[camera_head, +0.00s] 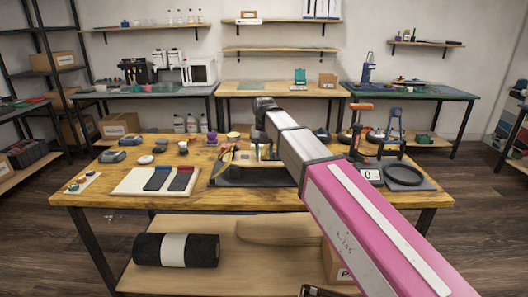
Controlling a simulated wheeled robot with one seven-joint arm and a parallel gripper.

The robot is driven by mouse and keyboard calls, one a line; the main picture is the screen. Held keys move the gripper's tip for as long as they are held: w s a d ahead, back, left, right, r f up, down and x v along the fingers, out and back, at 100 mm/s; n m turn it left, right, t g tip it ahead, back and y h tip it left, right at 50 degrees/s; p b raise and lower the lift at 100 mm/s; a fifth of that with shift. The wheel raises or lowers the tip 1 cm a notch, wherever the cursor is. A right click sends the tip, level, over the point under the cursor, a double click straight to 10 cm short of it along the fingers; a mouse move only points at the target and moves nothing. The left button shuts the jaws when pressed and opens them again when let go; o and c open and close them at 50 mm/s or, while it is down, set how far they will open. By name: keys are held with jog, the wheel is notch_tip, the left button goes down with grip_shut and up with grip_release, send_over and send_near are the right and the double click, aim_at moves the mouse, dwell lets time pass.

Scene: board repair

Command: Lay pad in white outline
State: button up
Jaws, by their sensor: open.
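A white board (128,186) lies at the left front of the wooden workbench. Two dark pads lie on it side by side, one with a blue end (157,179) and one with a red end (181,179). My arm reaches in from the lower right, and its wrist bends down over the middle of the bench. My gripper (264,152) is small and partly hidden by the arm there, above a dark flat base (232,181). It is open, right of both pads and apart from them. I cannot make out a white outline.
Several small grey items stand behind the white board, with a yellow-handled thing (226,160) near the middle. A black ring (404,175), a small display box (371,175) and an orange-handled tool (360,125) stand at the right. The bench's front strip is mostly clear.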

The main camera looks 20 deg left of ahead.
notch_tip(320, 180, up, 12)
dwell(0.5)
dwell(0.4)
